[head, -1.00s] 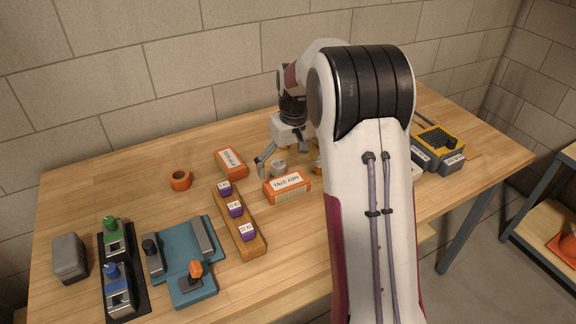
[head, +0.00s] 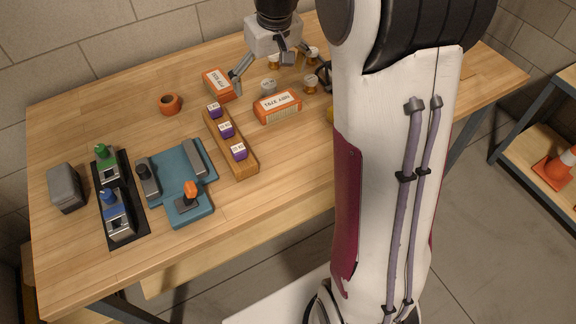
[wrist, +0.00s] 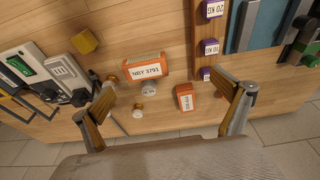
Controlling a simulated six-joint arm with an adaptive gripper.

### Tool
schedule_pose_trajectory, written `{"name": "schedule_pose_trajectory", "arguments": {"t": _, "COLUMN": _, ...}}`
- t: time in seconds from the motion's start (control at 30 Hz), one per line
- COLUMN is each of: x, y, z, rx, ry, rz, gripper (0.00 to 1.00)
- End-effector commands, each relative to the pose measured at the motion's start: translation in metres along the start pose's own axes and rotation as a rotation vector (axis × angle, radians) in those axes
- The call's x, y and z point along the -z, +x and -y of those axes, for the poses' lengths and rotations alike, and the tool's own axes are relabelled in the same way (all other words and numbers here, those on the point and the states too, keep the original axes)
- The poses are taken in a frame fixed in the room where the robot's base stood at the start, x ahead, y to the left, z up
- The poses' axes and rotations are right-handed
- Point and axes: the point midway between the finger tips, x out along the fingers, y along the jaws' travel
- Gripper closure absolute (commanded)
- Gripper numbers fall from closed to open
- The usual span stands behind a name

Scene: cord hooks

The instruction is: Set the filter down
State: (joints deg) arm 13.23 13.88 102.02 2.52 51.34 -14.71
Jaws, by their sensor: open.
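My gripper (head: 281,78) is open above the back of the wooden bench, and its two spread fingers also show in the wrist view (wrist: 170,100). Nothing is held between them.
Small amber-and-white pieces (head: 311,84) stand right of the grey piece. A wooden rack with purple blocks (head: 231,143), a teal fixture (head: 181,172), a black tray with green and blue units (head: 119,195), a grey box (head: 67,188) and an orange ring (head: 169,105) are to the left.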

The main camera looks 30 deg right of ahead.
Motion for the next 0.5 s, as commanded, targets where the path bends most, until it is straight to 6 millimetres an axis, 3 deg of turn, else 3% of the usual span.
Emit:
{"name": "schedule_pose_trajectory", "arguments": {"t": 0.1, "x": -0.014, "y": -0.022, "z": 0.012, "rx": -0.003, "ry": -0.002, "rz": -0.022, "gripper": 0.0}}
{"name": "schedule_pose_trajectory", "arguments": {"t": 0.5, "x": -0.069, "y": -0.075, "z": 0.047, "rx": -0.008, "ry": -0.002, "rz": -0.084, "gripper": 0.0}}
